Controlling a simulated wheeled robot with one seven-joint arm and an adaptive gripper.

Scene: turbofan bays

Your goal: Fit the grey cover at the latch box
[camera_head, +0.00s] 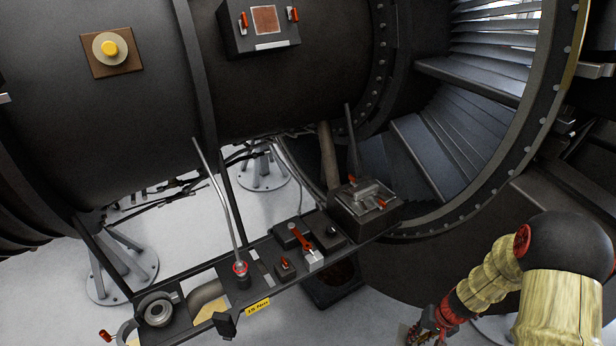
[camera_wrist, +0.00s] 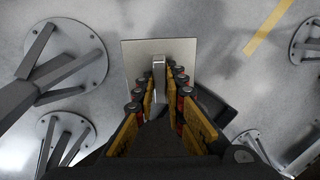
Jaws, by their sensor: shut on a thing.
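The grey cover (camera_wrist: 140,55) is a flat square plate with a small upright handle, seen in the wrist view. My gripper (camera_wrist: 158,85) is shut on the handle, with the plate beyond the fingertips. A dark box (camera_head: 235,38) on the engine casing at the top has a copper-brown square face between two orange latches. It looks like the latch box, well up and left of my gripper.
A dark bench rail (camera_head: 190,312) runs across below the engine, carrying levers and small boxes. A larger box (camera_head: 350,218) with orange parts stands at its right end. A yellow button (camera_head: 110,47) is on the casing.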

